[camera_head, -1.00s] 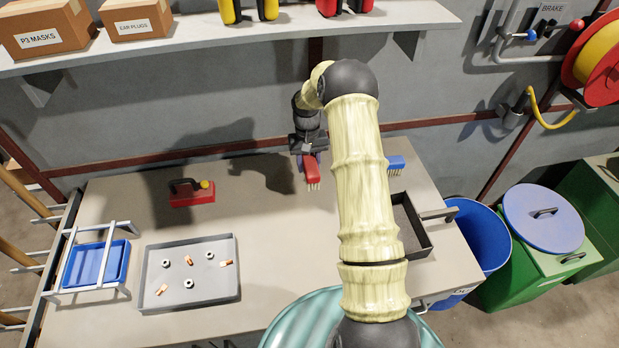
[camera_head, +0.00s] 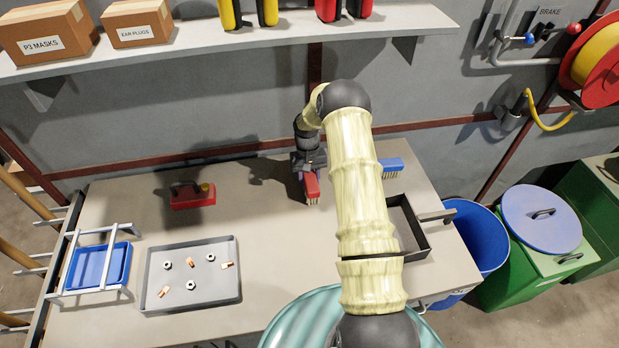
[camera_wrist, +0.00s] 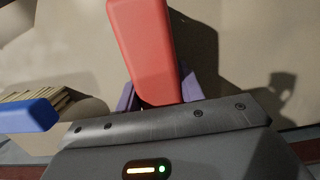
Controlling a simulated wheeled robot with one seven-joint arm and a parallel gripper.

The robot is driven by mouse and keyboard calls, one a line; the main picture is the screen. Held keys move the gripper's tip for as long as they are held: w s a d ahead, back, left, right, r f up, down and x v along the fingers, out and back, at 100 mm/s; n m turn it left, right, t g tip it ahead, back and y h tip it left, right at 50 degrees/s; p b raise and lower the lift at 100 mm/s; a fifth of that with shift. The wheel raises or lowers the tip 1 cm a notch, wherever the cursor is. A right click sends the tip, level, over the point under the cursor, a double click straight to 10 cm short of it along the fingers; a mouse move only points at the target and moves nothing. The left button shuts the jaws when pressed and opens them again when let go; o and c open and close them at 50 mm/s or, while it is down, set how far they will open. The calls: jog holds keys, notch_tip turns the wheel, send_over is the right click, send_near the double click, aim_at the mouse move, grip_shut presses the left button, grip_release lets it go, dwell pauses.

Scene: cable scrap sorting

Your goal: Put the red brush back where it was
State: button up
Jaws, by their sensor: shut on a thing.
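The red brush (camera_head: 312,187) is in my gripper (camera_head: 307,172), bristles downward, at the back middle of the bench in the head view. In the wrist view the red brush (camera_wrist: 146,45) sticks out from between the purple fingers (camera_wrist: 155,93) of my gripper, which are shut on it. I cannot tell for sure whether its bristles touch the bench. A blue brush (camera_head: 391,167) stands on the bench to the right, partly behind my arm. The blue brush (camera_wrist: 28,115) also shows at the left edge of the wrist view.
A grey tray (camera_head: 190,300) with nuts and copper bits lies at front left, beside a blue tray (camera_head: 100,265) in a white frame. A dark open box (camera_head: 408,228) is right of my arm. The bench middle is clear.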

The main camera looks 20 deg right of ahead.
jog(key=shift+f, duration=0.15)
jog(key=o, duration=0.9)
jog(key=r+b, duration=0.1)
jog(key=r, duration=0.3)
jog(key=w+r+b, duration=0.1)
jog(key=r, duration=0.6)
jog(key=shift+w+d+r+b, duration=0.2)
jog(key=shift+w+r+b, duration=0.1)
jog(key=shift+w+b, duration=0.1)
jog(key=shift+r, duration=0.3)
